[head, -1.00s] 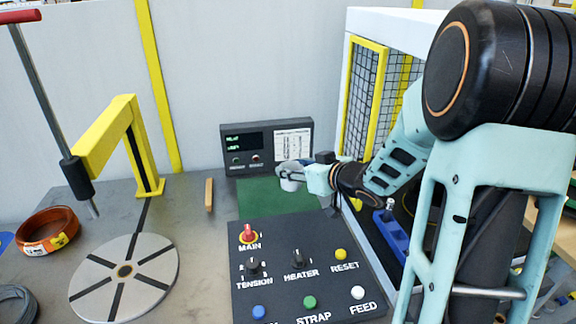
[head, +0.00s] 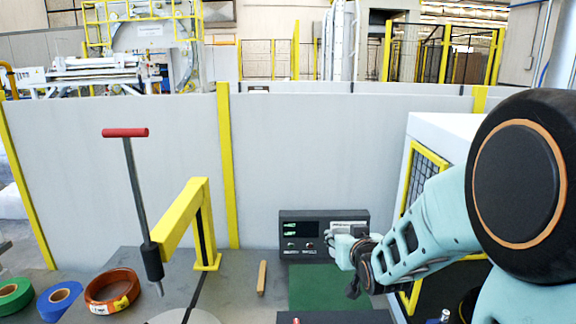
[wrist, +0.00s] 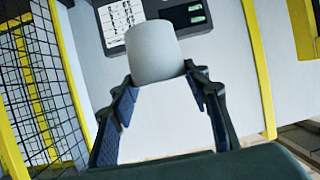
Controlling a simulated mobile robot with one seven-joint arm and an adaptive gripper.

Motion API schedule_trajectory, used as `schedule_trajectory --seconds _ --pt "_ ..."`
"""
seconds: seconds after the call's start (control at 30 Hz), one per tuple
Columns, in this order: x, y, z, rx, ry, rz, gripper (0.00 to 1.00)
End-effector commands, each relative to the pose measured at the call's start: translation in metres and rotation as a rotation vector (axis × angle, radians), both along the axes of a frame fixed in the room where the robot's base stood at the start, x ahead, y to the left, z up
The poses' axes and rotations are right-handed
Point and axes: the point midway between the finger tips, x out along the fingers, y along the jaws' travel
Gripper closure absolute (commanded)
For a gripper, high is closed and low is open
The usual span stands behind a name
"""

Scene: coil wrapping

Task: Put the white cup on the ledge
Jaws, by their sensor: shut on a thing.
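The white cup (wrist: 155,52) is held between the fingertips of my gripper (wrist: 160,84) in the wrist view. It looks like a plain pale cylinder; its inside is not visible. In the head view my gripper (head: 334,238) is in front of the right part of the dark display box, above the green mat. I cannot tell for sure which surface is the ledge; a grey partition wall (head: 155,170) with a straight top edge stands behind the table.
The display box (head: 298,247) stands at the table's back, behind the green mat (head: 312,282). A yellow post arm (head: 182,225) with a red-handled rod (head: 134,175) is on the left, near an orange coil (head: 112,288). A white cabinet with a mesh window (head: 425,165) is on the right.

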Motion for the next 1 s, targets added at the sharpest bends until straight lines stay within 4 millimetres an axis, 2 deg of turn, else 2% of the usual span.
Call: schedule_trajectory --seconds 0.03,0.2,1.0 --pt "-0.0014 0.003 0.0061 0.002 0.0 -0.009 0.81" --pt "-0.0056 0.0054 0.0085 0.002 0.001 -0.042 0.81" --pt "-0.0051 0.0054 0.0054 0.002 -0.001 -0.054 0.81"
